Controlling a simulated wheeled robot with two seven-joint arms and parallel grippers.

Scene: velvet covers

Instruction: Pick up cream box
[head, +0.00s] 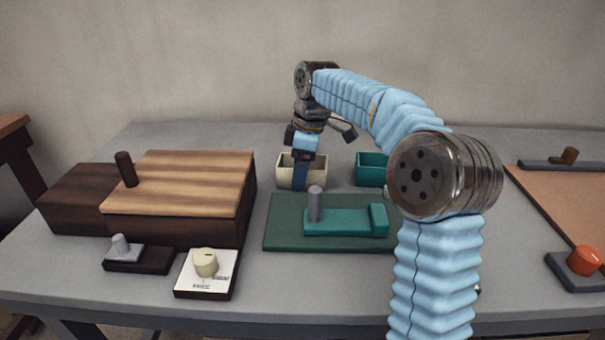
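The cream box (287,172) is a small open-topped box on the grey table, behind the green mat. My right gripper (300,178) points down at it, with its blue-dark finger in front of and over the box's front right part. My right arm comes in from the right and arches over the table. Whether the fingers are spread or closed on the box wall cannot be told from here. The box appears to rest on the table. My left gripper does not show.
A teal box (369,168) stands just right of the cream box. A green mat (284,222) with a teal block (345,222) and grey peg (315,204) lies in front. A wooden-topped case (185,185) stands at left. A white-topped dial unit (206,272) sits near the front edge.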

